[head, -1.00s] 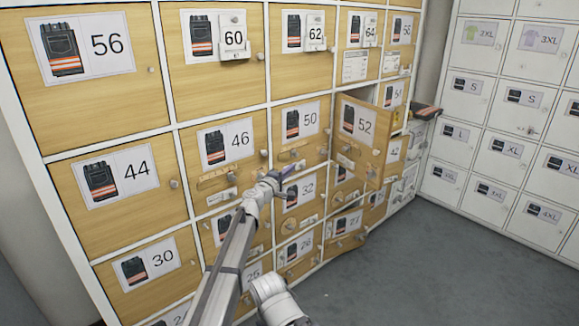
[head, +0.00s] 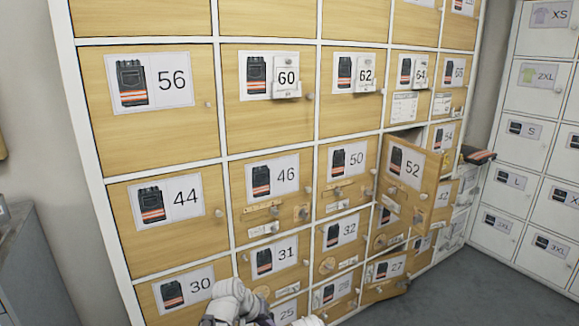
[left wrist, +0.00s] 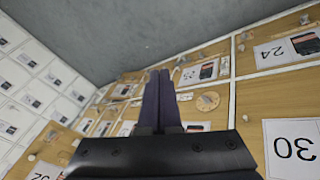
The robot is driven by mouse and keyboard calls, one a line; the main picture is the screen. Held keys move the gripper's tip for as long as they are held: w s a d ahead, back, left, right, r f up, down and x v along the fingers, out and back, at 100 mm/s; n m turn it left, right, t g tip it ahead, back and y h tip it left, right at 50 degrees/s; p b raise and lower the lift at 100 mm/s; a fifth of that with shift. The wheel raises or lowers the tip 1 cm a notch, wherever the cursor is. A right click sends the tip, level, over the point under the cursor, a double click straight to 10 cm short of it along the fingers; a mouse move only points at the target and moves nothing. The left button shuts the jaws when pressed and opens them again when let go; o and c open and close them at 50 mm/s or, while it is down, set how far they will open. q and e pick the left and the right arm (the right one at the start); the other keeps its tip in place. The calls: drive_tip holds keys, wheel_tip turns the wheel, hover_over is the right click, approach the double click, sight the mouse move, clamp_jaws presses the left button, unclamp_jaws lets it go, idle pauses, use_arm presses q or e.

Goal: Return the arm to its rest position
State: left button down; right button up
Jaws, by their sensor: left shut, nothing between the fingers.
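My left arm shows at the bottom edge of the head view, in front of the doors marked 30 and 31; its fingers are not clear there. In the left wrist view my left gripper (left wrist: 158,78) is shut, its two dark fingers together with nothing between them. They point along the locker front, away from any handle they could be holding. The door marked 52 (head: 409,172) stands open in the head view. My right gripper is not in view.
The wooden locker wall (head: 163,120) fills most of the head view. The door marked 27 (head: 385,272) looks ajar. Dark trousers with orange stripes (head: 478,155) lie near the locker's right end. White lockers (head: 520,180) stand at right. Grey floor (head: 470,295) is clear.

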use_arm(q)
drive_tip(key=s+a+f+g+y, duration=0.3)
drive_tip(key=s+a+y, duration=0.1)
drive_tip(key=s+a, duration=0.75)
drive_tip(key=s+d+r+m+p, duration=0.1)
drive_tip(key=s+d+r+p, duration=0.1)
drive_tip(key=r+p, duration=0.5)
drive_tip(key=s+d+r+m+y+p, duration=0.1)
drive_tip(key=s+d+r+p, duration=0.1)
drive_tip(key=d+r+p, duration=0.3)
drive_tip(key=s+d+r+m+p, duration=0.1)
drive_tip(key=d+r+p, duration=0.3)
drive_tip(key=r+p, duration=0.5)
drive_tip(key=shift+s+r+m+g+y+p, duration=0.4)
drive_tip(key=shift+s+r, duration=0.15)
drive_tip(key=shift+s, duration=0.25)
drive_tip(key=c, duration=1.6)
unclamp_jaws()
